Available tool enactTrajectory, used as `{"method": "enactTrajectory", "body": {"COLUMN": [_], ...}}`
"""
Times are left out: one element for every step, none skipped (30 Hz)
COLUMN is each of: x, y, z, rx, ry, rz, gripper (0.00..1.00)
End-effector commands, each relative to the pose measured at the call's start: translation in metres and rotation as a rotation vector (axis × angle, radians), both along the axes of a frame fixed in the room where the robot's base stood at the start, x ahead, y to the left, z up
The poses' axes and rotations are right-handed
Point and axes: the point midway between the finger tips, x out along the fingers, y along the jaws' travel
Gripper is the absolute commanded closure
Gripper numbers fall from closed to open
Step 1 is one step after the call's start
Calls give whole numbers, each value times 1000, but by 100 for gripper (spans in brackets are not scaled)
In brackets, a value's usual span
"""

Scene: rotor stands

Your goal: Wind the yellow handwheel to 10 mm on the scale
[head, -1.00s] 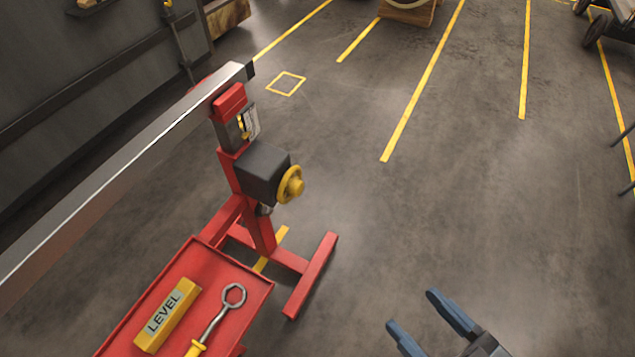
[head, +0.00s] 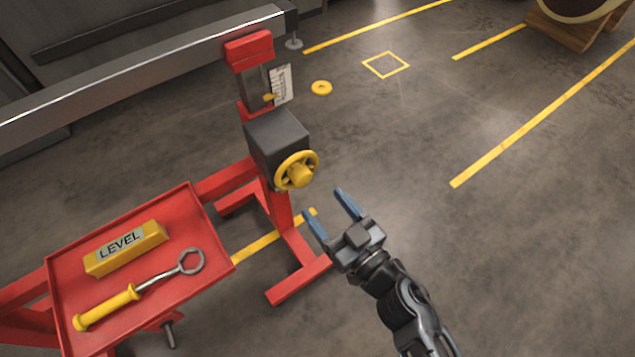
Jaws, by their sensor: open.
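The yellow handwheel (head: 297,170) is on the face of a dark gearbox (head: 277,138) on the red stand. Its round yellow hub faces me. Above it, a white scale plate (head: 282,84) stands beside the grey post with a small yellow pointer (head: 269,97) at its lower left. The scale's marks are too small to read. My gripper (head: 330,213) is open and empty, below and to the right of the handwheel in the picture, apart from it, with its blue fingers pointing up and left.
A red tray (head: 204,222) at lower left holds a yellow level (head: 126,248) and a yellow-handled ring tool (head: 140,291). A long grey beam (head: 150,62) rests at the stand's top. A yellow disc (head: 321,88) lies behind.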

Motion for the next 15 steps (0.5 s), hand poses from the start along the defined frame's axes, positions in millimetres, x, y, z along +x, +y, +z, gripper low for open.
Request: {"method": "enactTrajectory", "body": {"x": [6, 10, 15, 19, 23, 28, 32, 36, 40, 43, 45, 49, 50, 52, 54], "y": [4, 6, 10, 13, 15, 19, 21, 24, 27, 29, 31, 33, 34, 36, 37], "z": [0, 1, 1, 0, 0, 0, 0, 0, 0, 0, 0, 0, 0, 0, 0], "rx": [1, 2, 3, 2, 1, 1, 2, 3, 1, 0, 1, 1, 2, 1, 1], "ry": [-2, -2, -3, -2, -3, -3, -2, -2, -2, -2, -3, -2, -1, 0, 0], "rz": [0, 0, 0, 0, 0, 0, 0, 0, 0, 1, 1, 1, 0, 0, 0], "gripper": [31, 31, 31, 31, 31, 31, 31, 31, 31, 31, 31, 31, 31, 31, 31]}}
